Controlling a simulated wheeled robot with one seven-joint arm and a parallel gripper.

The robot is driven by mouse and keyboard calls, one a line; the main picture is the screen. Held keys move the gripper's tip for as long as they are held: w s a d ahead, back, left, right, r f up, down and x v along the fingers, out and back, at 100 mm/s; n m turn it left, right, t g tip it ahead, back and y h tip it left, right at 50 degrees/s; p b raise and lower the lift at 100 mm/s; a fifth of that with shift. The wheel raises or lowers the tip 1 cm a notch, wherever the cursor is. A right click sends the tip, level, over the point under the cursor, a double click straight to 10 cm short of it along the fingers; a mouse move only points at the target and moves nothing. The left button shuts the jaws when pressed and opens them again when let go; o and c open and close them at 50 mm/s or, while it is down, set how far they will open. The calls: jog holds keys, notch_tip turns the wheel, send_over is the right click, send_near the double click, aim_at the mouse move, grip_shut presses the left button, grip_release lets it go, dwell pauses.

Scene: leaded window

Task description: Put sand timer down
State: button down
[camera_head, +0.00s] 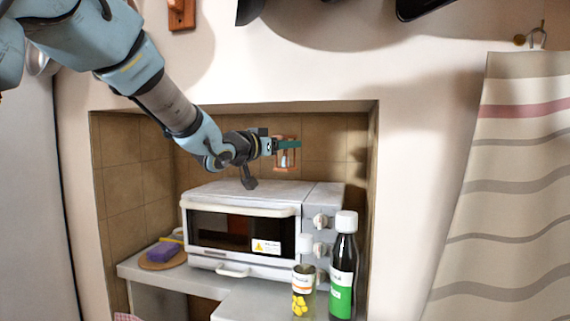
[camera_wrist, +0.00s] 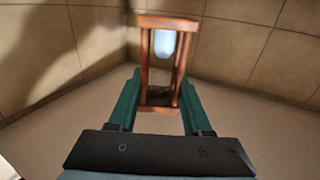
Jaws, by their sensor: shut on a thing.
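The sand timer (camera_wrist: 165,22) has a reddish-brown wooden frame with a pale glass bulb inside. It also shows in the head view (camera_head: 286,168), small and partly hidden by a finger. My gripper (camera_wrist: 162,100) has green fingers shut on the two sides of the timer. In the head view, my gripper (camera_head: 287,144) is over the white toaster oven (camera_head: 215,191), inside the tiled alcove. The timer appears above the back part of the oven's top. I cannot tell whether its base touches a surface.
A dark bottle with a green label (camera_head: 342,280) and a small jar with yellow shapes (camera_head: 302,290) stand in front of the oven's right side. A purple sponge (camera_head: 161,252) lies at the left. The oven's top looks clear.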

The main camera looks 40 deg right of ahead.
aim_at(279, 170)
notch_tip(279, 170, down, 2)
jog(key=shift+s+a+f, duration=0.1)
jog(key=shift+f, duration=0.05)
jog(key=shift+f+p, duration=0.95)
jog(key=shift+f, duration=1.2)
jog(key=shift+f, duration=0.1)
jog(key=shift+c, duration=1.7)
grip_release()
jog(key=shift+a, duration=0.15)
jog(key=s+a+b, duration=0.2)
jog(key=a+b, duration=0.1)
jog(key=a, duration=0.8)
jog(key=shift+a, duration=0.15)
